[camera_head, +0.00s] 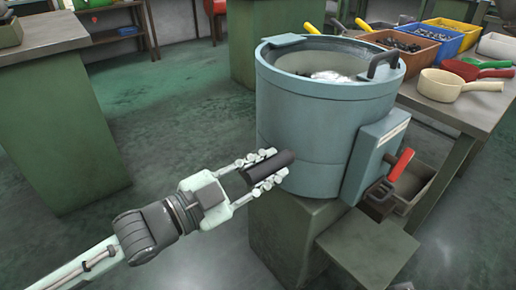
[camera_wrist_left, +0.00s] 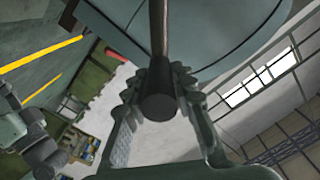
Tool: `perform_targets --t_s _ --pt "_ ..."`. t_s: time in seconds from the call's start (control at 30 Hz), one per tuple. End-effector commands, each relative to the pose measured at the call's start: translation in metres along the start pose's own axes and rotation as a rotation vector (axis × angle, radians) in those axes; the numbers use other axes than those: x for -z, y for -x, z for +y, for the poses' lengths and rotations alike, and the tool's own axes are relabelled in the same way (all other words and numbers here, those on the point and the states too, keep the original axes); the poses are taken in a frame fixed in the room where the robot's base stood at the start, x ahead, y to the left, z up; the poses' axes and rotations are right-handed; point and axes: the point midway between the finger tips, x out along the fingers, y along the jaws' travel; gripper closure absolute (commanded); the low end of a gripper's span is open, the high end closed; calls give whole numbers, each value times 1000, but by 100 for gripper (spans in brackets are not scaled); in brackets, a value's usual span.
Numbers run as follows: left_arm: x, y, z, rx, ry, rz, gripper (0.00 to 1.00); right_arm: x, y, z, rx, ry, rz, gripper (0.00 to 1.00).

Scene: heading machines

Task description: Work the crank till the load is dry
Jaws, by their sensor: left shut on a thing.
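A large grey-blue round drum machine (camera_head: 318,130) stands on a green pedestal, with a pale shiny load (camera_head: 330,77) partly visible inside its open top. My left gripper (camera_head: 266,172) is shut on a dark cylindrical crank handle (camera_head: 268,173) at the drum's near left side. In the left wrist view the handle (camera_wrist_left: 159,100) sits between the fingers of my left gripper (camera_wrist_left: 160,92), with its rod running up to the drum (camera_wrist_left: 215,25). The crank arm itself is mostly hidden in the head view. My right gripper is not in view.
A control box (camera_head: 376,150) with a red lever (camera_head: 401,164) is on the drum's right side. A bench (camera_head: 450,112) at right holds bins of parts, a cream scoop (camera_head: 450,86) and other scoops. A green-sided table (camera_head: 55,110) stands at left. Floor between is clear.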

Motion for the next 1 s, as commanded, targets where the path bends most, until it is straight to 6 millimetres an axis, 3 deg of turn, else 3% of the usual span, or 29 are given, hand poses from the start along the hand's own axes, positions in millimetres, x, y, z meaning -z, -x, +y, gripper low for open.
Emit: perform_targets --t_s 0.3,0.5,1.0 --pt "-14 0 42 0 -261 2 100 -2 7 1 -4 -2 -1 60" --pt "-24 0 58 0 -378 1 100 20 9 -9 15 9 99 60" --pt "-32 0 69 0 -474 1 100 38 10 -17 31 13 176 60"
